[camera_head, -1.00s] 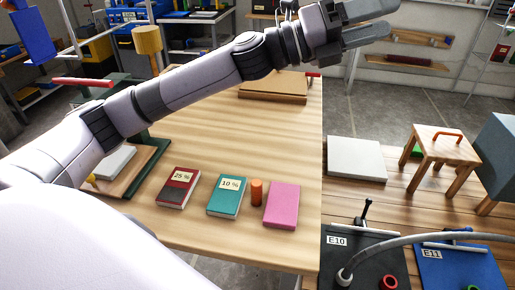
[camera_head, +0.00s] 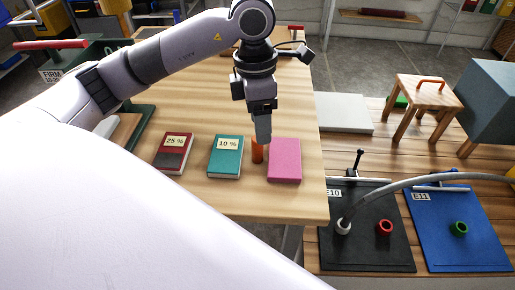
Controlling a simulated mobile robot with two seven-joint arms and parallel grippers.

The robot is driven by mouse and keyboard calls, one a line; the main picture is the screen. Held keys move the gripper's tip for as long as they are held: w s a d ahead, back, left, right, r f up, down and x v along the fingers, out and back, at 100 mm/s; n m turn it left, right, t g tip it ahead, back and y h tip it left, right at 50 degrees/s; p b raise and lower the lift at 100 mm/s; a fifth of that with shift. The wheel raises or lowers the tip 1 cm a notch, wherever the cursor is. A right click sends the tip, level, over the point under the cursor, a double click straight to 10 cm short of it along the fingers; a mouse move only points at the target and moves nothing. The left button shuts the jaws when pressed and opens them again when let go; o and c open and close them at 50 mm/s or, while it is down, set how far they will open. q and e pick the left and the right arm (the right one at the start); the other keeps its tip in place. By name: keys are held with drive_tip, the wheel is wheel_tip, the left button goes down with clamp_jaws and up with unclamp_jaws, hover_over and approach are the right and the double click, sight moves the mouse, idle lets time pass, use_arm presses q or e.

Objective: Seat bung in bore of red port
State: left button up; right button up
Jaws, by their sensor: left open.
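An orange cylinder (camera_head: 257,154), which looks like the bung, stands upright on the wooden table between a teal book and a pink block. My left gripper (camera_head: 262,138) points straight down over it and is open. Its fingers are seen edge-on and hide the cylinder's top; I cannot tell whether they touch it. The red port (camera_head: 385,228) is an open ring on the black E10 board (camera_head: 370,255), low at right. My right gripper is not in view.
The teal 10 % book (camera_head: 225,160) and pink block (camera_head: 285,162) flank the cylinder closely. A dark red 25 % book (camera_head: 174,155) lies left. A grey hose (camera_head: 400,184) arches from a white port (camera_head: 343,226) beside the red one. The blue E11 board (camera_head: 460,255) carries a green port (camera_head: 459,228).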

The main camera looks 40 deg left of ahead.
sight(257, 149)
use_arm(q)
drive_tip(key=shift+a+f+y, duration=0.1)
drive_tip(key=shift+a+y, duration=0.3)
drive_tip(key=shift+a, duration=0.15)
drive_tip(key=shift+a+f, duration=0.15)
drive_tip(key=shift+f, duration=0.05)
drive_tip(key=f, duration=0.6)
drive_tip(key=shift+w+d+f, duration=0.2)
drive_tip(key=shift+d+f, duration=0.1)
drive_tip(key=shift+f, duration=0.05)
clamp_jaws()
